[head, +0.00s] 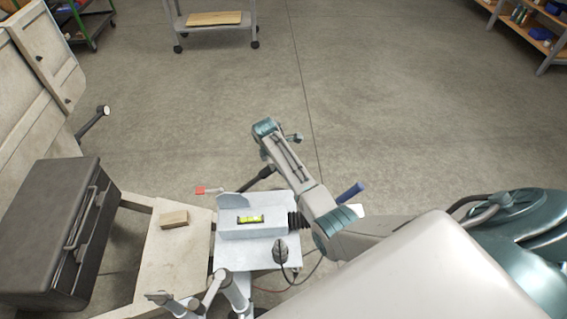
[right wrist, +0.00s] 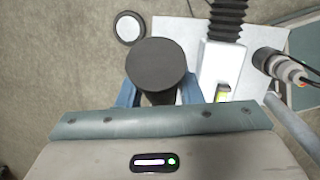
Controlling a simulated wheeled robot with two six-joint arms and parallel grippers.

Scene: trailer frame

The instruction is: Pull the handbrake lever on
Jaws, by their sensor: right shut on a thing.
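The handbrake lever shows as a dark rod (head: 262,176) above the pale drawbar housing in the head view, running under my right arm. In the right wrist view the round black end of its grip (right wrist: 160,64) faces the camera. My right gripper (right wrist: 160,96) has its blue fingers on both sides of this grip and is shut on it. In the head view my right arm's link covers the fingers. My left gripper is not in view.
The housing carries a yellow-green spirit level (head: 250,219), and black bellows (head: 298,220) stick out to its right. A black toolbox (head: 50,225) stands further left.

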